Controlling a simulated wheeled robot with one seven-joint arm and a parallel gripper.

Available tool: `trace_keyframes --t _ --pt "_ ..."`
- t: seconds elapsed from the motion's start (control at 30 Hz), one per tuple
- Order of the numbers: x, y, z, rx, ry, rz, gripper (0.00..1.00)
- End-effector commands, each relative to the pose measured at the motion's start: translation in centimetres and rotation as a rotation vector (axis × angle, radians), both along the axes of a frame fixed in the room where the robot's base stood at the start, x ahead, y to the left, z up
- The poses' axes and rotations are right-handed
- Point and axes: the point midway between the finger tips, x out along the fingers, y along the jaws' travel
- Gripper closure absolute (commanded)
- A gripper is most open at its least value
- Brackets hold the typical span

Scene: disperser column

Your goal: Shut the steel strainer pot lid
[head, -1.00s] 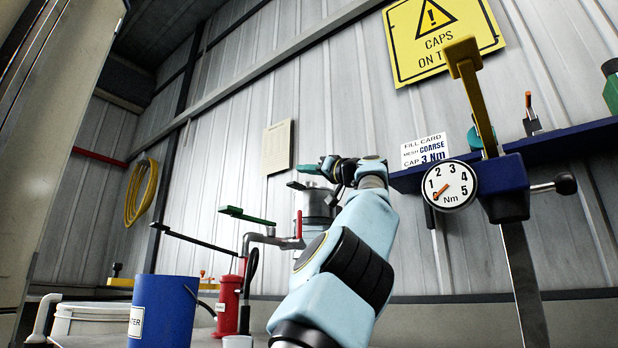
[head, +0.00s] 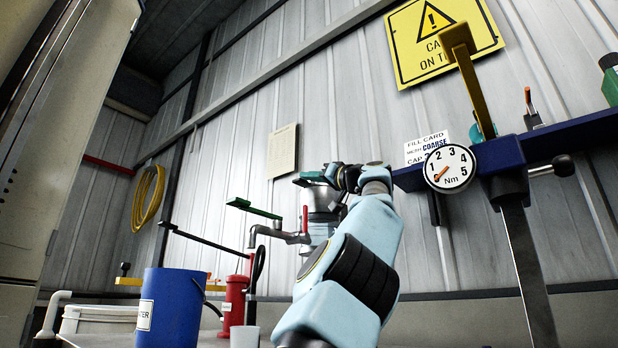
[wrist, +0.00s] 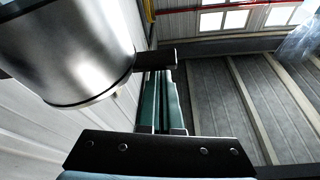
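The steel strainer pot (head: 323,207) stands behind my arm in the head view, partly hidden by my gripper and wrist. My gripper (head: 312,177) is at the pot's upper end, its teal fingers pointing left. In the wrist view a large shiny steel cylinder (wrist: 75,45) with a rim fills the upper left. A short dark bar (wrist: 158,58) sticks out of its side, close to the fingertips. The gripper (wrist: 161,80) shows both fingers side by side, close together, with nothing visible between them. I cannot tell the lid's angle or whether the fingers touch the bar.
A grey pipe with a red handle (head: 305,219) and a green lever (head: 252,208) stand left of the pot. A blue bucket (head: 170,308) and red cylinder (head: 233,305) are lower left. A dial gauge (head: 449,168) on a blue rail is to the right.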

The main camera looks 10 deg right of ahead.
Motion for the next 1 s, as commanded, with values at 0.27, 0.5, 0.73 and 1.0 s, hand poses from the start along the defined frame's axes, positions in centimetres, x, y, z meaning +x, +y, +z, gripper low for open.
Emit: trace_keyframes --t 0.27,0.5,0.73,1.0 --pt "-1.2 -1.2 -1.3 -0.003 0.007 0.000 1.00" --pt "-5.2 -4.4 -1.9 -0.002 0.003 -0.004 1.00" --pt "-9.4 -7.7 -1.7 0.000 0.001 -0.004 1.00" --pt "-12.5 -10.1 -1.6 0.001 0.000 -0.002 1.00"
